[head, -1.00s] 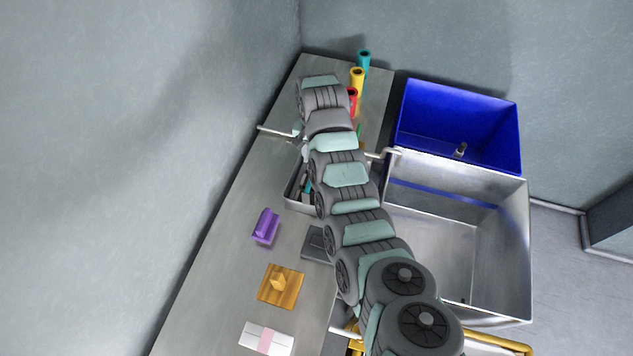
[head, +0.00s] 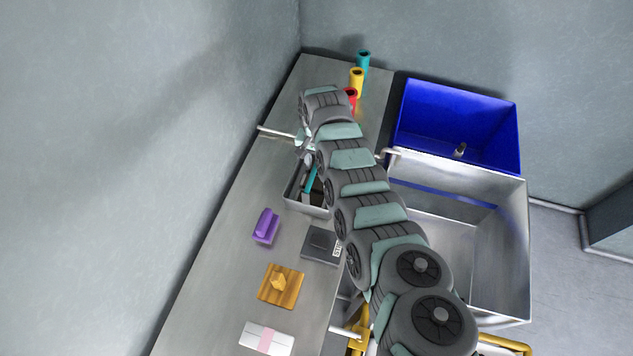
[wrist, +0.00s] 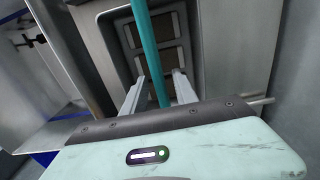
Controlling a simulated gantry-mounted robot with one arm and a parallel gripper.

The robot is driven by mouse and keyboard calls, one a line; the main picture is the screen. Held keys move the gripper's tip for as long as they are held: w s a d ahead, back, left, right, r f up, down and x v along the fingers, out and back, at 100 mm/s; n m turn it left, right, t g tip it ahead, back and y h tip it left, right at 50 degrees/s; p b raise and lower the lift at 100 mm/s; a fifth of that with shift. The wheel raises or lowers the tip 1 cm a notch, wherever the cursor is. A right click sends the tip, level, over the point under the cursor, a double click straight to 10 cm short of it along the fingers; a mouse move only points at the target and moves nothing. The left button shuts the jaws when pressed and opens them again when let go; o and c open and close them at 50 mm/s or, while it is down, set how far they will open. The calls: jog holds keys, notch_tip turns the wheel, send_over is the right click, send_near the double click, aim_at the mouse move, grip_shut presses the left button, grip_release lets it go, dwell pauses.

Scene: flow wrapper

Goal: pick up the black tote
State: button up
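An open container with a dark inside and a pale grey rim, which I take for the black tote (head: 291,193), sits on the bench beneath my arm. A teal bar (head: 311,180) crosses above its inside; my arm partly hides both. In the wrist view the tote (wrist: 196,50) lies beyond my fingers, with brownish panels in its floor. My gripper (wrist: 157,78) is open, one finger on each side of the teal bar (wrist: 148,45), with gaps visible. I cannot tell how deep the bar sits. In the head view my gripper (head: 304,152) is mostly hidden.
A dark box with a label (head: 322,243), a purple block (head: 266,226), a wooden board (head: 278,288) and a white box (head: 266,339) stand nearer. Coloured tubes (head: 357,80) stand at the far end. A blue bin (head: 455,115) and metal bin (head: 450,240) are right.

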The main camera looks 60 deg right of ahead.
grip_shut()
dwell(1.2)
